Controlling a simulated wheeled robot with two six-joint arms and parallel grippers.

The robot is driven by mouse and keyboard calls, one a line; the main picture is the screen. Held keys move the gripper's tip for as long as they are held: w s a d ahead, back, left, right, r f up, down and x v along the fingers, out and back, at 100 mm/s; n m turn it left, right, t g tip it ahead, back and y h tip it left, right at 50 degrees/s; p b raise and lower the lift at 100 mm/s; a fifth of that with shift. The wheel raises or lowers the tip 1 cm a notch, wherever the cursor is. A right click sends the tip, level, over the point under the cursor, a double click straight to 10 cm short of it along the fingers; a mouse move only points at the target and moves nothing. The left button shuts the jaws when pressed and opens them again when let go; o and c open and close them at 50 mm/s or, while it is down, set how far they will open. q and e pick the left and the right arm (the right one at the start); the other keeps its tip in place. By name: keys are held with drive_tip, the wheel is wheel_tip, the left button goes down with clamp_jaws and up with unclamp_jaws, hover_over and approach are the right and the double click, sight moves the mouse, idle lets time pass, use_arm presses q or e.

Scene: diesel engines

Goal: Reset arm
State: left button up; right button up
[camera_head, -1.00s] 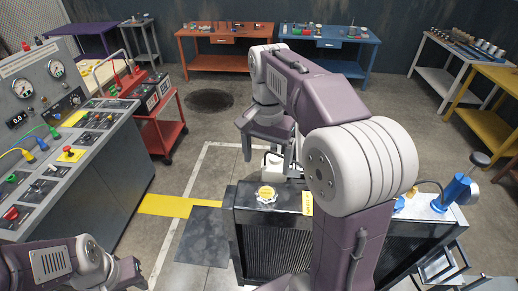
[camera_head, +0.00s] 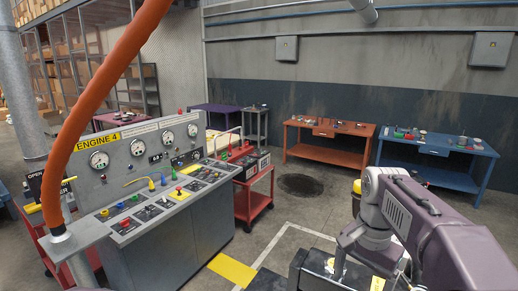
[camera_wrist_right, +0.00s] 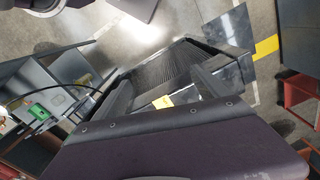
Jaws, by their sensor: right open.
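My right arm comes in from the lower right in the head view, purple and pale grey. Its right gripper (camera_head: 342,264) hangs over the black radiator unit (camera_head: 308,277) at the bottom edge and looks empty. The jaws are open, though the fingertips are partly cut off and hard to make out. In the right wrist view, a purple part of my arm fills the bottom, with the radiator (camera_wrist_right: 160,75) beyond it. My left gripper is not in view.
A grey Engine 4 control console (camera_head: 180,215) with gauges stands at left, behind an orange hose (camera_head: 100,85). A red cart (camera_head: 255,190), an orange bench (camera_head: 328,145) and a blue bench (camera_head: 437,160) stand farther back. Open floor lies between them.

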use_arm(q)
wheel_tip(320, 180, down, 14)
drive_tip(key=b, duration=1.2)
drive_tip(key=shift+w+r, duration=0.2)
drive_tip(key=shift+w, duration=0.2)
use_arm(e)
drive_tip(key=s+a+f+n, duration=0.1)
drive_tip(key=s+f+n, duration=0.1)
drive_tip(key=f, duration=0.9)
drive_tip(key=s+a+f+n, duration=0.1)
drive_tip(key=s+f+n, duration=0.2)
drive_tip(key=f, duration=0.8)
drive_tip(key=s+a+f+n+t, duration=0.1)
drive_tip(key=f+n, duration=0.3)
drive_tip(key=f, duration=0.7)
drive_tip(key=shift+s+a+f+n, duration=0.3)
drive_tip(key=shift+s+a, duration=0.2)
drive_tip(key=shift+s, duration=0.15)
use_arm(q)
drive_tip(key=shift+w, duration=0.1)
use_arm(e)
drive_tip(key=shift+w, duration=0.1)
